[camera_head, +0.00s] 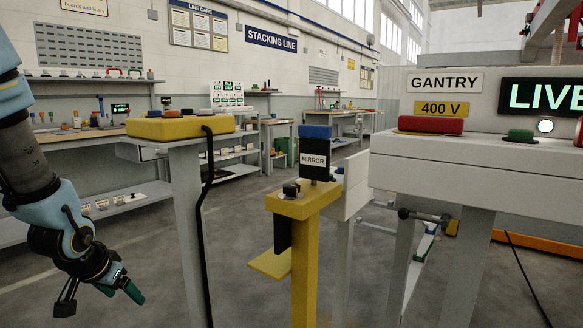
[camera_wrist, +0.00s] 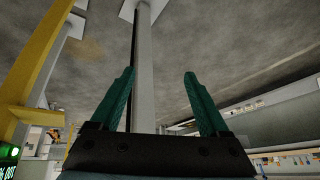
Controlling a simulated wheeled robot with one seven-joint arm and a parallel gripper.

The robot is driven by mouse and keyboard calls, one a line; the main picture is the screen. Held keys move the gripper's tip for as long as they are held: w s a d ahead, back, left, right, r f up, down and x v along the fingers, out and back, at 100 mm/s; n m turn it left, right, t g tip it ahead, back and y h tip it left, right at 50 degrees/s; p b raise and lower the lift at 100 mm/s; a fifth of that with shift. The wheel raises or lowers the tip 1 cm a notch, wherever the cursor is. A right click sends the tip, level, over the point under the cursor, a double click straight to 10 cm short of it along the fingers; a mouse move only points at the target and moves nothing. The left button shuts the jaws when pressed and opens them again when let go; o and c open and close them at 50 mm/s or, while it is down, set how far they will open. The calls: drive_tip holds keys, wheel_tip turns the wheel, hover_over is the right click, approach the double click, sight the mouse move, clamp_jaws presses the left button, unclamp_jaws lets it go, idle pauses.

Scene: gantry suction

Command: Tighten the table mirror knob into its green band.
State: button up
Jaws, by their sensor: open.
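The table mirror stand is a yellow post (camera_head: 305,262) in the middle of the head view. It carries a dark upright piece with a blue top (camera_head: 315,132) and a white MIRROR label (camera_head: 313,160). A small black knob (camera_head: 291,188) sits on its yellow top plate (camera_head: 300,205). The green band is too small to make out. My gripper (camera_head: 100,296) hangs low at the left, well apart from the stand. In the wrist view my gripper (camera_wrist: 160,85) has its two green fingers spread, with nothing held between them.
A grey pedestal with a yellow control box (camera_head: 180,127) and black cable stands between my arm and the mirror stand. The white GANTRY console (camera_head: 450,160) with a red button (camera_head: 431,125) stands to the right. Workbenches line the left wall. The floor near my gripper is clear.

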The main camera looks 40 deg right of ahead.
drive_tip(key=d+r+m+h+p, duration=0.3)
drive_tip(key=d+p, duration=0.1)
drive_tip(key=d, duration=0.3)
drive_tip(key=m+g+h+p, duration=0.8)
drive_tip(key=g+h+p, duration=0.1)
drive_tip(key=h+p, duration=0.25)
approach(299, 184)
drive_tip(key=shift+w+d, duration=0.15)
drive_tip(key=shift+d, duration=0.45)
drive_tip(key=p+x, duration=0.1)
drive_tip(key=x, duration=0.4)
drive_tip(key=p+x, duration=0.1)
drive_tip(key=x, duration=0.4)
drive_tip(key=shift+d+f+p, duration=0.2)
drive_tip(key=shift+d+p, duration=0.1)
drive_tip(key=shift+d, duration=0.05)
clamp_jaws()
